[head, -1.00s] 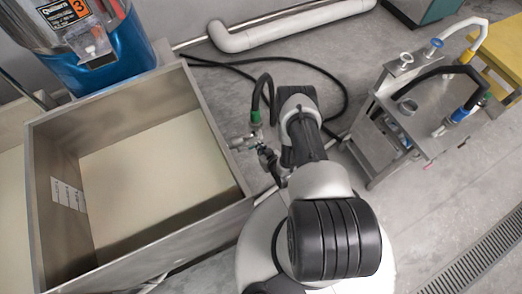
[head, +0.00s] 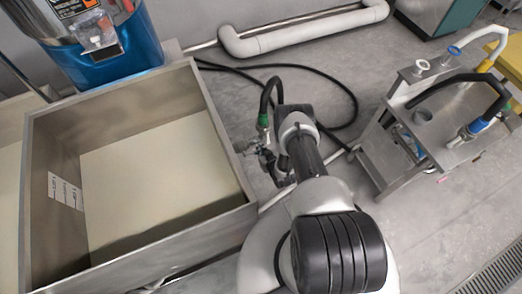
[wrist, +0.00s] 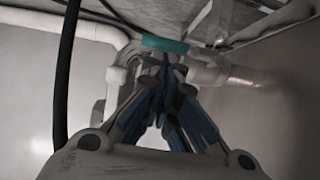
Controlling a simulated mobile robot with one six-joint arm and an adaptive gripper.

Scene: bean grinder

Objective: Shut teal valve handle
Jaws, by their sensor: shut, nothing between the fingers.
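In the wrist view the teal valve handle (wrist: 165,45) is a short bar lying nearly level across the upper middle, on pale pipework. My gripper (wrist: 166,72) is shut and empty. Its blue-and-grey fingers come together just below the handle in the picture. The fingertips overlap the pipe area under the handle. I cannot tell whether they touch it. In the head view my arm reaches down beside the steel tub, and I cannot make out the handle there.
A pale pipe (wrist: 230,75) runs right of the handle and a black hose (wrist: 66,75) hangs at left. A steel tub (head: 225,135) stands left of my arm. A steel cart (head: 440,130) with hoses stands at right. Open floor lies between arm and cart.

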